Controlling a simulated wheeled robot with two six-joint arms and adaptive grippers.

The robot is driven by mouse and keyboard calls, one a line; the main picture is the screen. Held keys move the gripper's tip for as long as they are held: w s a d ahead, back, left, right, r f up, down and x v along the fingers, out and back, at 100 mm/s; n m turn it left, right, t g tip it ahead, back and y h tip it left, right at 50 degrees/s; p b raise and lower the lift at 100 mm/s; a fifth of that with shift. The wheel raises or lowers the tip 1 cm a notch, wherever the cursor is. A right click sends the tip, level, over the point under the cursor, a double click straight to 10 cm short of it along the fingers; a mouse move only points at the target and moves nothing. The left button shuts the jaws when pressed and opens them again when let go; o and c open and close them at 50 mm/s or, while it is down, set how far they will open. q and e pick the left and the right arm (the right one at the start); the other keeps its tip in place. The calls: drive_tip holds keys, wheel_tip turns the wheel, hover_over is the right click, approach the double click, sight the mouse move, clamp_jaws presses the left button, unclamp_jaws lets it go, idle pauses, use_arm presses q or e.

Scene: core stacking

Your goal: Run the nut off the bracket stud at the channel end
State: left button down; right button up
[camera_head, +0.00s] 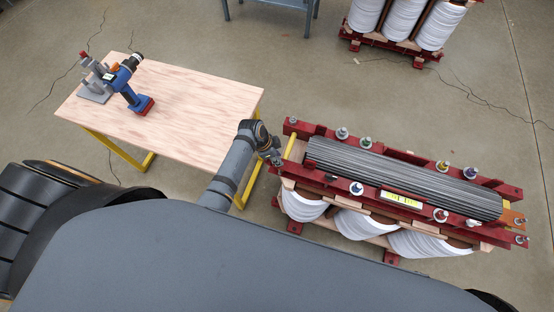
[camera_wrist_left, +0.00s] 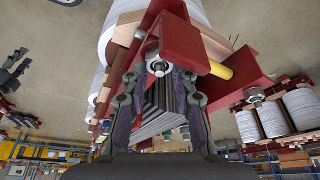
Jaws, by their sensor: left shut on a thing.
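The core assembly stands at the right in the head view, with a dark laminated yoke (camera_head: 400,178) between red channels (camera_head: 330,182). My left gripper (camera_head: 274,156) is at the left end of the channels. In the left wrist view, my left gripper (camera_wrist_left: 158,72) has its two fingers on either side of a silvery nut (camera_wrist_left: 158,67) on a stud at a red bracket (camera_wrist_left: 182,42). The fingers are shut on the nut. In the head view my gripper hides most of this nut and stud.
A wooden table (camera_head: 190,110) at the left holds a blue cordless driver (camera_head: 130,85) beside a grey stand (camera_head: 93,84). A yellow rod (camera_wrist_left: 221,71) sits close to the bracket. White coils (camera_head: 303,205) hang below the yoke. Another core (camera_head: 405,22) stands behind on open floor.

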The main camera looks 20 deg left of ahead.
use_arm(q)
drive_tip(key=shift+r+n+p, duration=0.2)
drive_tip(key=shift+n+p, duration=0.4)
drive_tip(key=shift+p, duration=0.05)
drive_tip(key=n+t+p, duration=0.1)
drive_tip(key=n+p, duration=0.1)
drive_tip(key=shift+n+y, duration=0.3)
drive_tip(key=shift+y, duration=0.1)
drive_tip(key=shift+f+n, duration=0.15)
drive_tip(key=shift+n, duration=0.25)
